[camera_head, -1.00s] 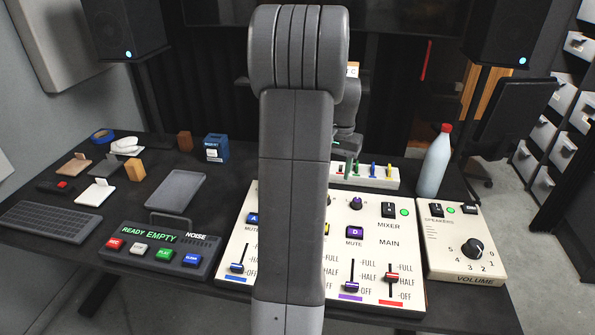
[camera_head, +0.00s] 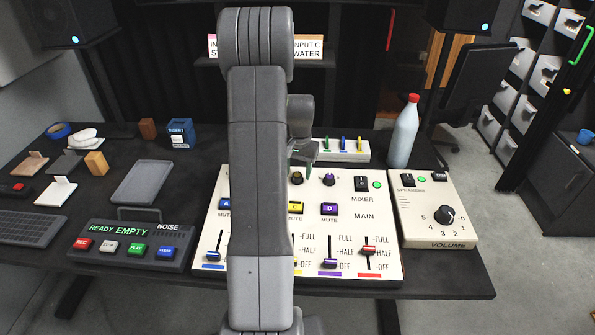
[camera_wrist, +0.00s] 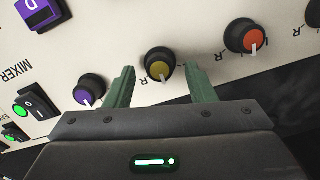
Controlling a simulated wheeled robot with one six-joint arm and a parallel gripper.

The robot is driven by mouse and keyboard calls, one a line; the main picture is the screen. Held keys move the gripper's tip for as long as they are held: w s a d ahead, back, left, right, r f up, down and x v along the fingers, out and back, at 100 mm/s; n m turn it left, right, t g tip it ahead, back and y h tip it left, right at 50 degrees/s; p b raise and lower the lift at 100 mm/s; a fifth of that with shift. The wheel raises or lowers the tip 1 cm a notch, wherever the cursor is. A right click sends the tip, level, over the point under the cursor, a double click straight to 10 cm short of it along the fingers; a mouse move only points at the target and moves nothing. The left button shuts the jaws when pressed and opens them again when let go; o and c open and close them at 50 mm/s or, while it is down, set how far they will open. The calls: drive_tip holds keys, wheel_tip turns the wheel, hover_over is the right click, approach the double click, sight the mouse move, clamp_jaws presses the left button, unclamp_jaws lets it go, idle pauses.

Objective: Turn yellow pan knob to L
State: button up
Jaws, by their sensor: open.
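The yellow pan knob (camera_wrist: 160,63) is a dark round knob with a yellow cap on the cream mixer panel (camera_wrist: 205,18). In the wrist view its white pointer faces the bottom edge, towards my gripper, beside a printed R. My gripper (camera_wrist: 161,80) is open, with a green finger on each side of the knob. I cannot tell whether either finger touches it. The L mark is not visible there. In the head view the yellow knob (camera_head: 297,178) shows just right of my arm, below my gripper (camera_head: 303,158).
A purple knob (camera_wrist: 90,89) and a red knob (camera_wrist: 246,36) flank the yellow one. Purple mute button D (camera_wrist: 39,13) and the green-lit mixer switch (camera_wrist: 29,106) are also near. A bottle (camera_head: 403,135) stands behind the volume box (camera_head: 434,210).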

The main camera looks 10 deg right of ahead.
drive_tip(key=shift+f, duration=0.5)
drive_tip(key=c, duration=1)
drive_tip(key=shift+n, duration=0.3)
drive_tip(key=n+b, duration=0.1)
drive_tip(key=n, duration=0.4)
drive_tip(key=shift+a+h, duration=0.15)
drive_tip(key=shift+h, duration=0.25)
drive_tip(key=n+b, duration=0.1)
drive_tip(key=n, duration=0.5)
drive_tip(key=shift+h, duration=0.4)
drive_tip(key=shift+n, duration=0.3)
